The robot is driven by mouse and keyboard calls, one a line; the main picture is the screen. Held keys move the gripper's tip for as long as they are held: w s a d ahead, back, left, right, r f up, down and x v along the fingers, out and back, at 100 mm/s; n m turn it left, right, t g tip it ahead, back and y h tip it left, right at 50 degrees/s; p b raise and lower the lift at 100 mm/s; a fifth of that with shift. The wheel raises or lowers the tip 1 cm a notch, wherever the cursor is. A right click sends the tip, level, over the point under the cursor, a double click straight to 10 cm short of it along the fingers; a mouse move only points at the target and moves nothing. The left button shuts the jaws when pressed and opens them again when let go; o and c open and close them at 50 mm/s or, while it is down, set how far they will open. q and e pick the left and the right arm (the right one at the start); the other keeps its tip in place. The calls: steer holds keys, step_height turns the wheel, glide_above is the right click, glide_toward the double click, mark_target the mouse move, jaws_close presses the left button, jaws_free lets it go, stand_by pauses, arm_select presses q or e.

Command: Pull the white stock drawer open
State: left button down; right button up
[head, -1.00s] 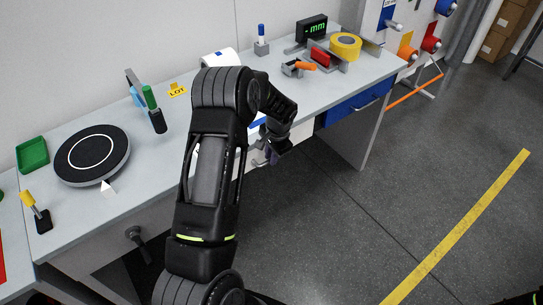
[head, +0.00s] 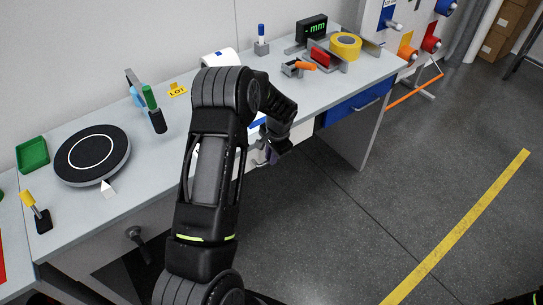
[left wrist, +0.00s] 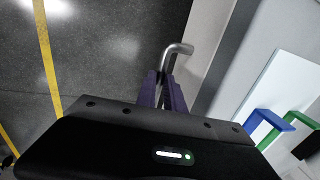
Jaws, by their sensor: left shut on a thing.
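The white stock drawer (head: 302,131) is under the bench top in the head view, mostly hidden behind my left arm. Its grey bar handle (left wrist: 178,49) shows in the left wrist view, beside the pale drawer front (left wrist: 208,35). My left gripper (head: 272,154) is at the drawer's front in the head view. In the left wrist view its purple fingers (left wrist: 164,88) are closed around the handle bar, whose bent end sticks out past them. I cannot tell how far the drawer stands out. My right gripper is not in view.
A blue drawer (head: 352,107) is to the right under the same bench (head: 200,110). A round black turntable (head: 92,155), a green tray (head: 32,154) and yellow tape (head: 345,45) sit on top. The grey floor (head: 330,220) in front is clear.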

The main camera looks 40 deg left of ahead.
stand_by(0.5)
arm_select(q)
steer(key=s+d+b, duration=0.2)
steer(key=s+d, duration=0.1)
steer(key=d, duration=0.8)
steer(key=s+d+b, duration=0.3)
steer(key=s+d, duration=0.1)
steer(key=d, duration=0.8)
steer(key=shift+b, duration=0.3)
steer(key=shift+d, duration=0.1)
steer(key=c, duration=1.5)
jaws_free()
steer(key=shift+o, duration=0.2)
steer(key=shift+r, duration=0.1)
step_height(320, 180, up, 8)
steer(key=d, duration=0.1)
steer(key=shift+s+d+f, duration=0.2)
steer(key=shift+f, duration=0.05)
